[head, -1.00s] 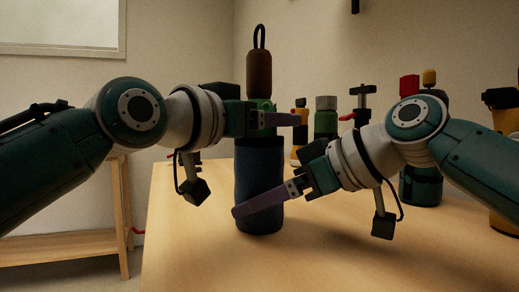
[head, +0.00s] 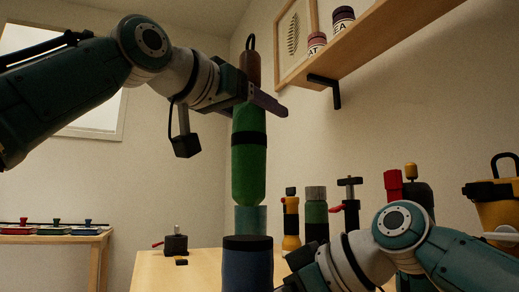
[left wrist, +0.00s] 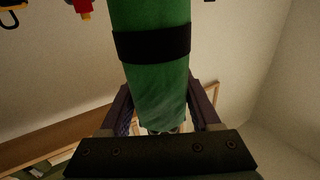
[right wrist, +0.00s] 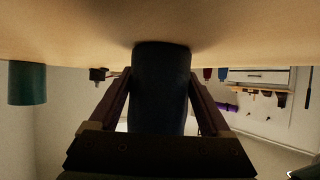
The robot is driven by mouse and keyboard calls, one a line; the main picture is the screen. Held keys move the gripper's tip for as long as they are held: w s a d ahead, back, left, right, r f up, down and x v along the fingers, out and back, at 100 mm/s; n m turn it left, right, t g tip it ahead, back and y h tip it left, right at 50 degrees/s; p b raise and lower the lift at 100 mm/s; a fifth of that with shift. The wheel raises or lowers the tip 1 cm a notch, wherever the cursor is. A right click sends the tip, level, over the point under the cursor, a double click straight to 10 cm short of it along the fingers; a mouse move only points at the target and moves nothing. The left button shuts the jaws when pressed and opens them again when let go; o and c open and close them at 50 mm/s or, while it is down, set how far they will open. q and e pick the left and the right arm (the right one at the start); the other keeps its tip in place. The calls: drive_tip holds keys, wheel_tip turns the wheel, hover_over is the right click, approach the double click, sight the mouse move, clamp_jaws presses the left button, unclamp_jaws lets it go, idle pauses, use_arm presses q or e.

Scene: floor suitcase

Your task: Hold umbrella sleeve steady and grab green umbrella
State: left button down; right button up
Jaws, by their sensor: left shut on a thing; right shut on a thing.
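The green umbrella (head: 249,165) hangs upright, with a black band and a brown handle (head: 251,67) with a loop on top. My left gripper (head: 266,98) is shut on its upper part; the umbrella also shows between the fingers in the left wrist view (left wrist: 150,75). The dark blue umbrella sleeve (head: 247,265) stands upright on the table below, and the umbrella's lower end is above the sleeve's rim.
A teal cylinder (head: 250,220) stands behind the sleeve. Several bottles and tools, including a green-bodied one (head: 316,215), stand at the right on the wooden table (head: 205,267). A wall shelf (head: 375,45) is at upper right. A side table (head: 95,240) is at left.

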drive_tip(key=o, duration=0.8)
use_arm(q)
drive_tip(key=shift+r, duration=0.65)
